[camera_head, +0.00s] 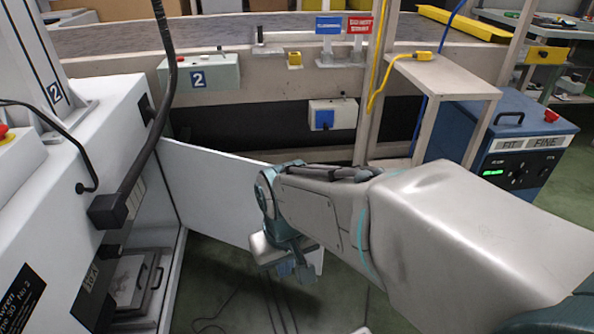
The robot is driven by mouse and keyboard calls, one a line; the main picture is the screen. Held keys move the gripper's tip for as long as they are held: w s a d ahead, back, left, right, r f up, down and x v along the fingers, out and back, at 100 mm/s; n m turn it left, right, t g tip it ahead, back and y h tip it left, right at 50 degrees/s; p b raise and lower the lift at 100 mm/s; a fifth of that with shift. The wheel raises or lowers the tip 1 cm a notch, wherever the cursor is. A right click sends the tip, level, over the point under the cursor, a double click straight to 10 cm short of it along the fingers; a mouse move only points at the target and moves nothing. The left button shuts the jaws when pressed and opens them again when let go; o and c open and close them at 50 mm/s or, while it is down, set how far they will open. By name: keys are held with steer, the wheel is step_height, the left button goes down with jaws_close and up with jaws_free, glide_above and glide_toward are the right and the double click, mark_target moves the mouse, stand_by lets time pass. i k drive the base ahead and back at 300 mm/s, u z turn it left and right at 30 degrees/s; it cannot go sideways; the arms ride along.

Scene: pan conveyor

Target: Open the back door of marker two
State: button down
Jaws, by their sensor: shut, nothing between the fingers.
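Marker two (52,205), a white machine with a "2" plate, stands at the left. Its back door (205,180), a flat white panel, stands swung out from the body, and the cabinet interior (140,262) shows. My gripper (290,272) is at the door's right end, shut and empty, pointing down. My arm hides part of the door's far end, and I cannot tell whether the gripper touches it.
A conveyor frame (250,47) with a grey "2" control box (200,74) runs behind. A blue cabinet (520,140) and a wooden stand (450,78) are at the right. A thick black cable (160,110) hangs over the marker. Thin cables lie on the green floor (345,290).

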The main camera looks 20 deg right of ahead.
mark_target(213, 191)
steer(key=z, duration=0.4)
steer(key=k, duration=0.9)
steer(key=z, duration=0.9)
steer(key=i, duration=1.15)
steer(key=u, duration=0.75)
